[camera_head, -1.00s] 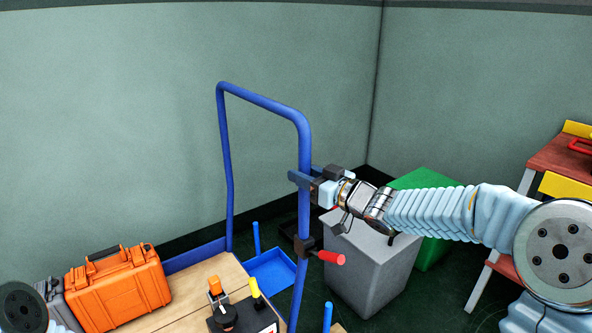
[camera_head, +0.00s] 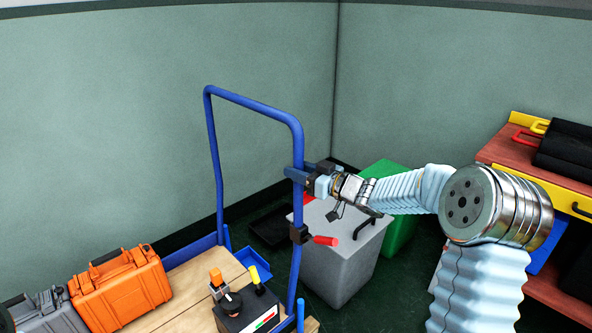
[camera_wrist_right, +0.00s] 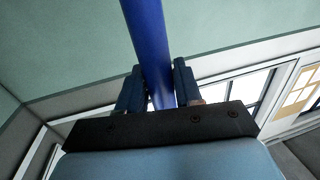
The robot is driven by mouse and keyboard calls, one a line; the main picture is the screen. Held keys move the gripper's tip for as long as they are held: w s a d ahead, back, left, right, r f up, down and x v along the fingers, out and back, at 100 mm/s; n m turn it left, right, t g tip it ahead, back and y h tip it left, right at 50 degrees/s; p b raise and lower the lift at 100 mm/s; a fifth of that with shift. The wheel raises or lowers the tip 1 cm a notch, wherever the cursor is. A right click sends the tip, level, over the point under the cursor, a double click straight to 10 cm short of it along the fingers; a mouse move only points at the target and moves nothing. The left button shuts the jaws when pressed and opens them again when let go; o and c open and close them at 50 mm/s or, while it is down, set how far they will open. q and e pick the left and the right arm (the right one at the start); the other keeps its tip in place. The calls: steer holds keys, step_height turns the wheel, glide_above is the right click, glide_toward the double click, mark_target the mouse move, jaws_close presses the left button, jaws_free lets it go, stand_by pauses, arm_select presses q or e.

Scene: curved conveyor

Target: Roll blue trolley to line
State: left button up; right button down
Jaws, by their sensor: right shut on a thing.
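The blue trolley has a tall tubular handle frame (camera_head: 254,106) and a wooden deck (camera_head: 187,288) in the head view. My right gripper (camera_head: 297,174) is shut on the frame's near upright, below its upper bend. In the right wrist view the blue tube (camera_wrist_right: 148,45) runs between the two fingers of my right gripper (camera_wrist_right: 158,92). A black clamp with a red handle (camera_head: 322,240) sits lower on the same upright. My left gripper is not in view. No conveyor line shows in these views.
An orange case (camera_head: 122,290), a grey case (camera_head: 50,312) and a black control box (camera_head: 250,312) are on the deck. A grey bin (camera_head: 345,262) and a green bin (camera_head: 402,232) stand behind the handle. A red-topped bench (camera_head: 510,155) is at right; walls close the back.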

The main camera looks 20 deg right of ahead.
steer(key=c, duration=0.9)
jaws_free()
steer(key=b+v, duration=0.1)
steer(key=v, duration=1.2)
steer(key=shift+s+d+f, duration=0.1)
steer(key=shift+s+d, duration=0.15)
steer(key=shift+s, duration=0.05)
